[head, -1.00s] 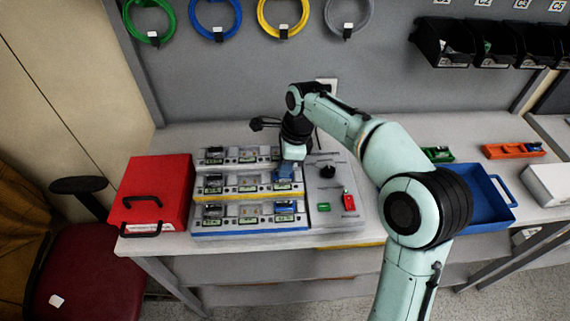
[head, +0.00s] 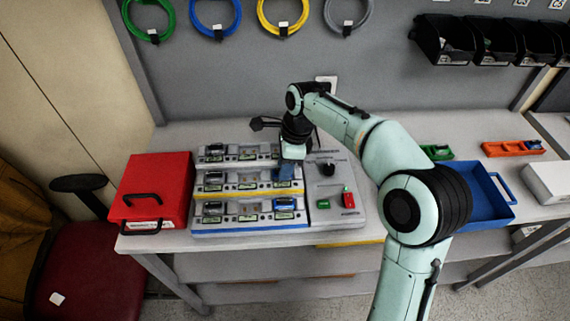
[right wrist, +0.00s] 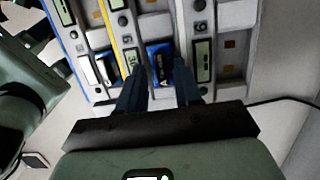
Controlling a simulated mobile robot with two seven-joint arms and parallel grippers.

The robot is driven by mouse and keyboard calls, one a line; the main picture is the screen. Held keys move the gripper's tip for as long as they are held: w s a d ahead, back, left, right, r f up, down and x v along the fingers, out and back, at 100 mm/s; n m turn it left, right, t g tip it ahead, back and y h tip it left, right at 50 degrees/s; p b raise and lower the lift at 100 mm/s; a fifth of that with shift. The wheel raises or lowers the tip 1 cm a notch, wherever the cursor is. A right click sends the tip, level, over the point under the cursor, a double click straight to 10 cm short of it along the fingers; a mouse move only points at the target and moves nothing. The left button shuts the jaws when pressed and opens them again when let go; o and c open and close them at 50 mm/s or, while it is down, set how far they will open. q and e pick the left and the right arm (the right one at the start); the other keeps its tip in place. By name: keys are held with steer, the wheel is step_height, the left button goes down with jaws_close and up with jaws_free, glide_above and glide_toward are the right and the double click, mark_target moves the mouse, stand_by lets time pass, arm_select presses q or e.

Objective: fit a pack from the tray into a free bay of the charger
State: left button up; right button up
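The charger (head: 250,230) stands on the bench with three stepped rows of bays. A blue pack (head: 284,204) sits at the right end of its front row. My right gripper (head: 285,175) is at the right end of the middle row, pointing down. In the right wrist view its two dark fingers (right wrist: 159,85) are apart, with a blue and black pack (right wrist: 160,62) between the tips in the bay beside the number 6. Whether they press on it is unclear. The blue tray (head: 507,190) is right of my arm, partly hidden; its visible floor looks bare. My left gripper is out of view.
A red case (head: 150,185) stands close to the charger's left. A grey control panel (head: 335,205) with a black knob adjoins its right side. Green (head: 437,152) and orange (head: 513,149) holders lie at the back right. Black bins (head: 445,40) hang on the wall.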

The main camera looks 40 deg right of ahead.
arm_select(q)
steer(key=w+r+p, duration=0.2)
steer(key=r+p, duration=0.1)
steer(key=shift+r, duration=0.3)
arm_select(e)
step_height(320, 180, up, 13)
steer(key=s+d, duration=0.1)
steer(key=d, duration=0.1)
steer(key=shift+s, duration=0.25)
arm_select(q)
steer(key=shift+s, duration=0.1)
arm_select(e)
steer(key=shift+d, duration=0.1)
